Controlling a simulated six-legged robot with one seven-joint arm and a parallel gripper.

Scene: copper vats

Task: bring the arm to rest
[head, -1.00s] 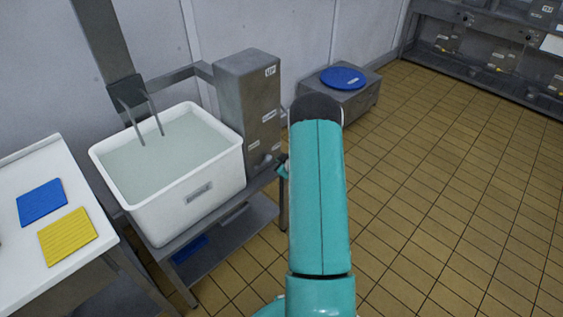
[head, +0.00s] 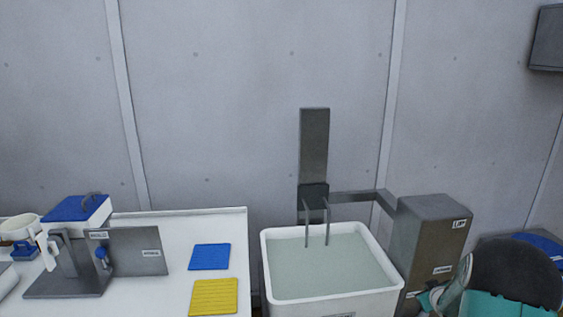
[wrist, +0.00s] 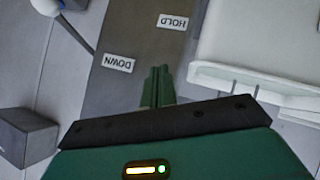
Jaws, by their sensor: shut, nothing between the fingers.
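My gripper (wrist: 157,75) shows in the wrist view with its two slim green fingers together and nothing between them. It is in front of a grey panel (wrist: 140,40) with labels reading HOLD and DOWN, upside down in this view. I cannot tell whether the fingers touch the panel. In the head view my teal arm (head: 515,303) with its dark rounded joint is at the lower right, beside the grey box unit; the fingertips cannot be made out there.
A white tub of liquid (head: 375,298) stands left of the grey box unit (head: 432,232). A white table (head: 170,285) holds a blue pad (head: 210,257), a yellow pad (head: 214,297) and a grey stand (head: 138,252). A lever knob (wrist: 47,6) is at the wrist view's top left.

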